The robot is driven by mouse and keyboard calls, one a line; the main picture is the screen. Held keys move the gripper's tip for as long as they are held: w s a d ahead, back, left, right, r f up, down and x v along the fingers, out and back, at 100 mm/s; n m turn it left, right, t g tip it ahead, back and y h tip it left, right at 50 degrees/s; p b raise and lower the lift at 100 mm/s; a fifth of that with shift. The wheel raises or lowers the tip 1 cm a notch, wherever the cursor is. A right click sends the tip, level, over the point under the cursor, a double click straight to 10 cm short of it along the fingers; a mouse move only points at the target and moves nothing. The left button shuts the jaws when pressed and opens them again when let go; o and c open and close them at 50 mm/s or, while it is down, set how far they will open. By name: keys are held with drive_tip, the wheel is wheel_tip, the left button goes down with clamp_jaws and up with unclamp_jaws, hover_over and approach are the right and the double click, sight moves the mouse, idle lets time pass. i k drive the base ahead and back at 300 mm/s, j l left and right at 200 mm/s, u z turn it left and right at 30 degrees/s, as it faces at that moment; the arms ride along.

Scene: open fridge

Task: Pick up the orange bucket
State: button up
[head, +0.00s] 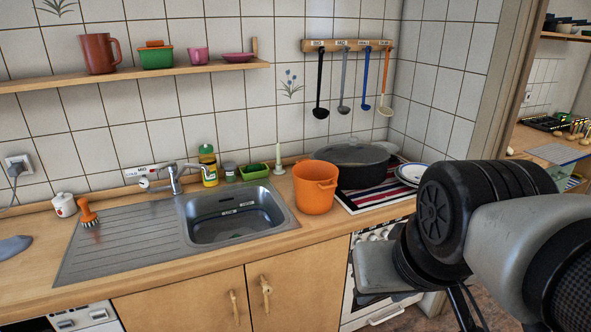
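The orange bucket (314,188) stands upright on the wooden counter in the head view, just right of the sink and left of a dark pot. It has small handles near its rim. My arm reaches in from the right edge, and its grey and black links fill the lower right of the view. My gripper's fingers cannot be made out, so I cannot see whether they are open or shut. The arm is apart from the bucket in the picture, to its right and nearer the camera.
A large dark lidded pot (348,163) stands close behind and right of the bucket on a striped cloth (365,200). The steel sink (232,215) and its tap (175,178) are to the left. A white candle (278,160) stands behind. Ladles (320,90) hang above.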

sight(315, 182)
drive_tip(key=i+l+u, duration=0.35)
drive_tip(key=i+l, duration=0.25)
drive_tip(key=i, duration=0.2)
drive_tip(key=i+l+u, duration=0.3)
drive_tip(key=i+l, duration=0.4)
drive_tip(key=l, duration=0.1)
